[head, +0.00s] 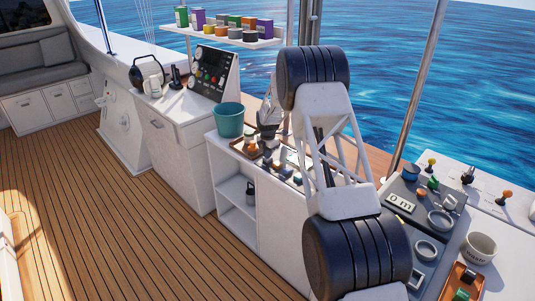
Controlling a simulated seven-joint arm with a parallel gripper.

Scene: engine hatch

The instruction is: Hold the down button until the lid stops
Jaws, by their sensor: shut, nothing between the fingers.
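My gripper (268,142) is partly visible left of my arm's elbow, pointing down over the counter. Its fingers look shut and small, with nothing seen between them. It is above or beside a brown tray (240,150) holding small orange, blue and dark items; I cannot tell if it touches any. A dark control panel (212,73) with gauges and coloured buttons stands at the back of the counter, well left of the gripper. I cannot make out which button is the down button. No hatch lid is clearly identifiable.
A teal bucket (229,120) stands left of the tray. A shelf (230,39) with coloured boxes and tins hangs behind. The wooden deck (130,200) is clear.

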